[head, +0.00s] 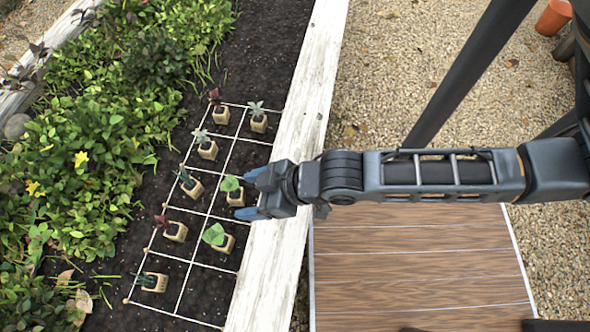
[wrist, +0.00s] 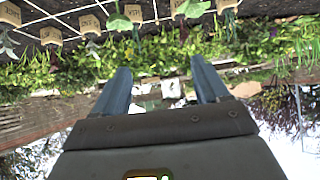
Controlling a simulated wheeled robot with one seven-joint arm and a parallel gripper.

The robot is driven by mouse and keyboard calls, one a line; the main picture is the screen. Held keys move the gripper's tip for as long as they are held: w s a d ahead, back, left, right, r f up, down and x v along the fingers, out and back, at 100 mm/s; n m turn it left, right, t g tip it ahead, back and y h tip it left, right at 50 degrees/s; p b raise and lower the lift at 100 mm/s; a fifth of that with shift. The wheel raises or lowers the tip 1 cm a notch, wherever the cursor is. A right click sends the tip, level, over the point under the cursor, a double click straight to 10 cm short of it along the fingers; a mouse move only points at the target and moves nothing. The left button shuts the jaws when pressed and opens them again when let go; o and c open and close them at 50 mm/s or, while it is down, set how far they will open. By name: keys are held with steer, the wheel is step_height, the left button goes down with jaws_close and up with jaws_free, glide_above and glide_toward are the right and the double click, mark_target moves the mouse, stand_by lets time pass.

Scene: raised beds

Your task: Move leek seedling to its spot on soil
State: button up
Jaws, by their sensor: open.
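My gripper (head: 251,194) is open and empty above the bed's right edge; its two blue fingers also show in the wrist view (wrist: 163,88). Two seedlings with narrow dark green leaves could be the leek: one in a beige block pot (head: 154,282) at the grid's bottom left, one in a similar pot (head: 191,186) in the middle of the left column. The labels are too small to tell which. A broad-leaved seedling's pot (head: 236,197) is just left of my fingertips. The white string grid (head: 185,278) lies on the dark soil (head: 262,60).
Other potted seedlings stand in the grid, including a broad-leaved one (head: 226,243). The right column has bare cells second from top and at the bottom. A white plank edge (head: 302,108) borders the bed. Leafy plants (head: 75,150) fill the left. Wooden decking (head: 420,255) is at right.

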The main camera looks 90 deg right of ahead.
steer(key=s+a+r+n+t, duration=0.1)
steer(key=s+r, duration=0.3)
steer(key=r, duration=0.4)
steer(key=s+a+r+t+y, duration=0.1)
steer(key=s+a+r+t, duration=0.2)
steer(key=r, duration=0.6)
steer(key=shift+s+a+r+n+t, duration=0.2)
steer(key=shift+s+r+n+t, duration=0.15)
steer(key=shift+s, duration=0.45)
